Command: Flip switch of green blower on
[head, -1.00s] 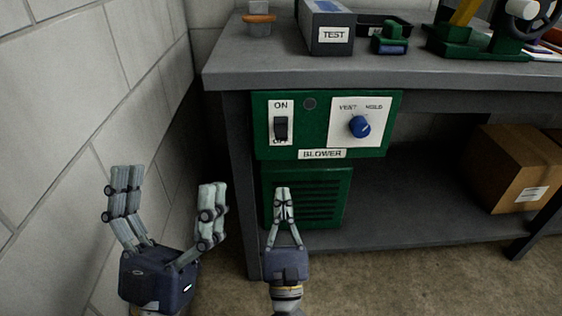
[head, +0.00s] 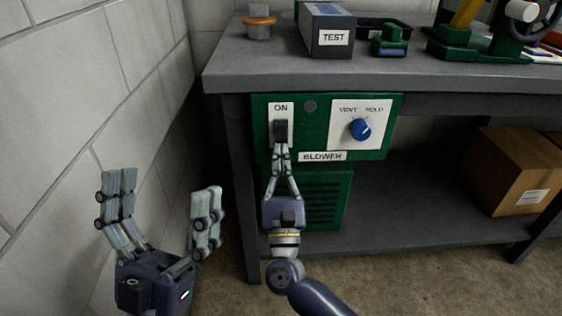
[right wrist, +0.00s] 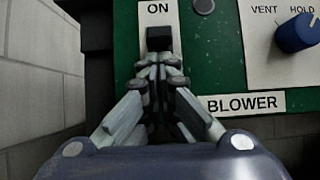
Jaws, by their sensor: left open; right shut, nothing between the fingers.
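The green blower (head: 310,133) is mounted under the bench's front edge, with a BLOWER label and a white ON plate at its left. The black switch (head: 280,131) sits on that plate below the word ON; it also shows in the right wrist view (right wrist: 159,38). My right gripper (head: 281,147) is shut and empty, its fingertips at the lower end of the switch, touching or nearly so. The fingers hide the OFF marking and the plate's lower part. My left gripper (head: 161,190) is open and empty, low at the left, away from the blower.
A blue knob (head: 360,128) marked VENT and HOLD is on the blower's right plate. The grey bench (head: 380,73) overhangs the panel and carries a TEST box (head: 327,32). A block wall (head: 90,100) is close at left. A cardboard box (head: 510,170) sits on the lower shelf.

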